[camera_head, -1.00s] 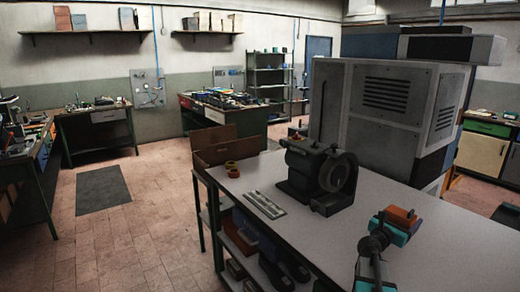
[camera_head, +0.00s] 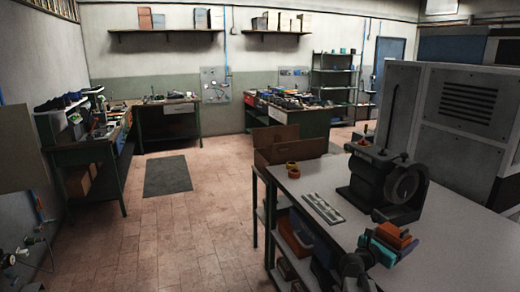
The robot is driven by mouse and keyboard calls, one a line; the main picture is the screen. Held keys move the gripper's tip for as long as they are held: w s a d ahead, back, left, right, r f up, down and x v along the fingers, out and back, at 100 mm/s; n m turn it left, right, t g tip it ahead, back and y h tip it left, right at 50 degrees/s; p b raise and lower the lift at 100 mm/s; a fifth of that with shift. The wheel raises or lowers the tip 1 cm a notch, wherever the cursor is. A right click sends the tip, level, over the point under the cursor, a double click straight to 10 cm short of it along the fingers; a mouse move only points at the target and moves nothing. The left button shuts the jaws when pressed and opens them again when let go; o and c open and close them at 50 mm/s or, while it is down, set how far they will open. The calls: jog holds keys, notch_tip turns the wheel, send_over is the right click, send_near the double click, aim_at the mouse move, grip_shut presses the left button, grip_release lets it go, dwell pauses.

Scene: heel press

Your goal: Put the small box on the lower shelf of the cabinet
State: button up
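My gripper (camera_head: 384,247) shows at the lower right, over the grey-topped bench, with teal parts around an orange block. The orange block, which looks like the small box (camera_head: 394,235), sits between the teal parts and appears held above the bench top. The fingertips are small and partly hidden by the box. No piece of furniture is clearly the task's cabinet. An open metal shelf unit (camera_head: 334,84) stands against the back wall.
A big grey machine (camera_head: 465,130) stands at right. The tiled floor (camera_head: 180,225) is open around a dark mat (camera_head: 168,175).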

jog(key=s+a+f+t+b, duration=0.1)
jog(key=a+f, duration=0.1)
jog(key=a, duration=0.9)
jog(key=s+a+f+n+y+b, duration=0.1)
jog(key=a+f, duration=0.1)
jog(key=a, duration=1)
jog(key=s+a+f+n+t+b, duration=0.1)
jog(key=a+f, duration=0.2)
jog(key=a, duration=0.9)
jog(key=shift+s+a+t+y+b, duration=0.25)
jog(key=shift+t+y+b, duration=0.05)
